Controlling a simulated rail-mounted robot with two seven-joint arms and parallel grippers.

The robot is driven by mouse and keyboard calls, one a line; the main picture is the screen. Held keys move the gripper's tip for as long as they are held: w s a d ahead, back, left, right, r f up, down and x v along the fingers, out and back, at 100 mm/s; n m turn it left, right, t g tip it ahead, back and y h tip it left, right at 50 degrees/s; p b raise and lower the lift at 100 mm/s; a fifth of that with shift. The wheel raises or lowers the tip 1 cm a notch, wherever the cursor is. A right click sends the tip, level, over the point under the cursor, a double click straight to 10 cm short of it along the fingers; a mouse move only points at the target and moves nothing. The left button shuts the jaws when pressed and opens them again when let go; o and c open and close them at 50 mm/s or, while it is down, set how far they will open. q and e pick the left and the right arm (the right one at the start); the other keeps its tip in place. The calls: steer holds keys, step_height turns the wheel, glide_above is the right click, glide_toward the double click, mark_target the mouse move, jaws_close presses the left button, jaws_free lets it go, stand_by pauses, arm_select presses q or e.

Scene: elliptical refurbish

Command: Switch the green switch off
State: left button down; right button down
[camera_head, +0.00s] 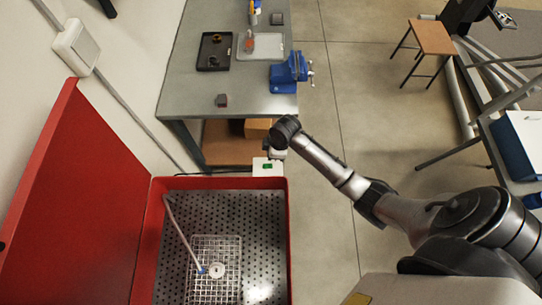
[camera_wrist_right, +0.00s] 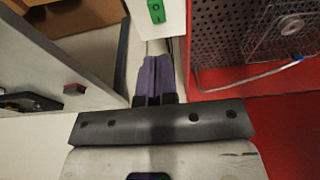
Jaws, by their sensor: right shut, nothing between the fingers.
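The green switch (camera_head: 267,166) sits on a white box (camera_head: 259,172) at the back edge of the red washer. In the right wrist view the green switch (camera_wrist_right: 157,11) shows near the top edge, on the white box (camera_wrist_right: 172,30). My right gripper (camera_head: 273,154) is just behind the switch in the head view. In the right wrist view my right gripper's purple fingers (camera_wrist_right: 154,60) are shut together, empty, and point towards the switch. The fingertips look a little short of the switch; contact cannot be seen. My left gripper is not in view.
The red washer (camera_head: 223,183) has its lid (camera_head: 75,195) open at left and holds a wire basket (camera_head: 212,250) and a hose (camera_head: 178,228). A grey workbench (camera_head: 185,90) with a blue vise (camera_head: 288,72) stands behind. Open floor (camera_head: 345,75) lies to the right.

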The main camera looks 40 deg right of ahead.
mark_target(269, 166)
steer(key=x, duration=0.7)
steer(key=shift+s+d+f, duration=0.35)
steer(key=shift+f, duration=0.05)
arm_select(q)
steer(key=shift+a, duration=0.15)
arm_select(e)
steer(key=shift+f, duration=0.55)
